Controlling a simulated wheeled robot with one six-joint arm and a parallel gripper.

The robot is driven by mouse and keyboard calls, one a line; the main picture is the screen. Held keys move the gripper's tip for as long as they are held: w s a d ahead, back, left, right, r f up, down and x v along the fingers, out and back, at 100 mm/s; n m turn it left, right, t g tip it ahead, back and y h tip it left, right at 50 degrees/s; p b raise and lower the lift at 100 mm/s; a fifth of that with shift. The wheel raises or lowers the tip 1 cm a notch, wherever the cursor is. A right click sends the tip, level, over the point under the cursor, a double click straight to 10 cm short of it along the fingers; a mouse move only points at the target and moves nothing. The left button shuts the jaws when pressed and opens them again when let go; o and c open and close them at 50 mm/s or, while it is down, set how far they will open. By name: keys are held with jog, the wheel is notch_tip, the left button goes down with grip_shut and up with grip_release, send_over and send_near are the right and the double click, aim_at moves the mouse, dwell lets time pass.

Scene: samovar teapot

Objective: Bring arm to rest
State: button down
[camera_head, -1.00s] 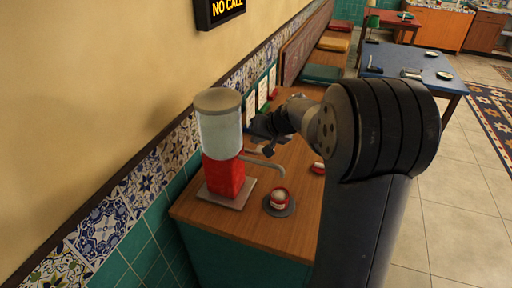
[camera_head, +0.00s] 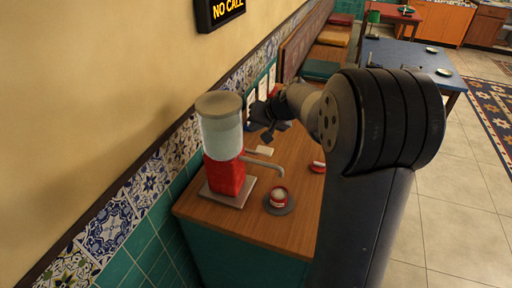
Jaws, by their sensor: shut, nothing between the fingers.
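My gripper (camera_head: 268,131) is above the far part of the wooden counter (camera_head: 255,226), just right of the samovar. It is shut and empty, dark against the counter, with my arm partly in front of the scene. The samovar (camera_head: 226,150) has a clear tank, a red base and a grey spout, and stands upright on a square plate at the wall side. The gripper is apart from both.
A second red and white item (camera_head: 318,167) is partly hidden by my arm. A small pale block (camera_head: 265,150) lies on the counter beyond the spout. The tiled wall (camera_head: 112,219) borders the left. A blue table (camera_head: 380,53) stands behind, and open floor (camera_head: 450,215) lies right.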

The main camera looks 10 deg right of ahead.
jog(key=shift+f, duration=0.1)
jog(key=shift+d+f+b, duration=0.1)
jog(key=shift+f+b, duration=0.8)
jog(key=shift+f, duration=0.35)
jog(key=shift+r+p, duration=0.45)
jog(key=shift+p, duration=0.45)
jog(key=shift+r+p, duration=0.1)
jog(key=shift+p, duration=0.8)
jog(key=shift+p, duration=0.45)
jog(key=r+p, duration=0.2)
jog(key=r, duration=0.1)
jog(key=r+p, duration=0.1)
jog(key=r, duration=0.1)
jog(key=shift+w+a+r+p, duration=0.1)
jog(key=shift+a+r+p, duration=0.15)
jog(key=shift+p, duration=0.1)
jog(key=shift+f, duration=0.1)
